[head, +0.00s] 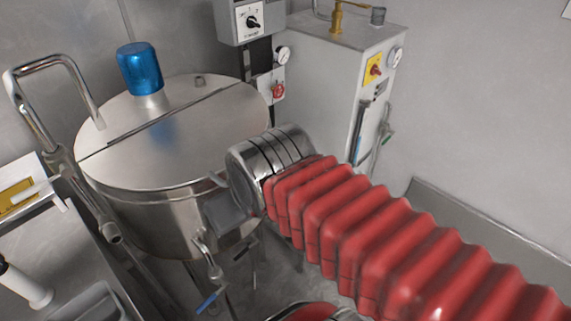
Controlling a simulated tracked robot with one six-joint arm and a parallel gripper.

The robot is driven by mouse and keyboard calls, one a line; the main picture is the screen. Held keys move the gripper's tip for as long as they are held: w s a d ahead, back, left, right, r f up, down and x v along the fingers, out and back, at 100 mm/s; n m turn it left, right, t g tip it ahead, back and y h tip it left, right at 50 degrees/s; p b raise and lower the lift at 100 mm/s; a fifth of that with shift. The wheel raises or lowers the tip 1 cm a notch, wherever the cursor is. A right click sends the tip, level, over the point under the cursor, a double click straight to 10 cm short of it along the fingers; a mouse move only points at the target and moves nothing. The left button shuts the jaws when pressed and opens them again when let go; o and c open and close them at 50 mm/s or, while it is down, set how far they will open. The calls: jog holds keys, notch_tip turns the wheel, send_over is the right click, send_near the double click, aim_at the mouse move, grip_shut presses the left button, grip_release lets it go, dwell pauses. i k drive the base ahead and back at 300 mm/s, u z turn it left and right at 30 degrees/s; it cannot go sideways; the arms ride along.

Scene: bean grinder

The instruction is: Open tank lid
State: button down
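The round steel tank (160,230) stands at the left of the head view. Its lid (190,145) lies flat on the rim, and a straight seam crosses the top. A blue cylindrical cap (139,68) sits on the part behind the seam. My arm, in a red ribbed cover, reaches in from the lower right. Its metal end is in front of the tank's right side and hides part of the rim. A grey block below that end may be part of my gripper (226,212). I see no clear fingertips, so its opening and any contact are unclear.
A bent metal pipe (40,115) rises at the tank's left. A tap with a blue handle (206,302) hangs below the tank front. A grey control box (251,20) and a white cabinet with a gauge (325,85) stand behind. A counter (55,265) is at lower left.

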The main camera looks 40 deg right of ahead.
aim_at(188, 148)
jog(key=z, duration=0.4)
jog(key=k, duration=1.25)
jog(key=u, duration=0.65)
jog(key=i, duration=1)
jog(key=u, duration=0.05)
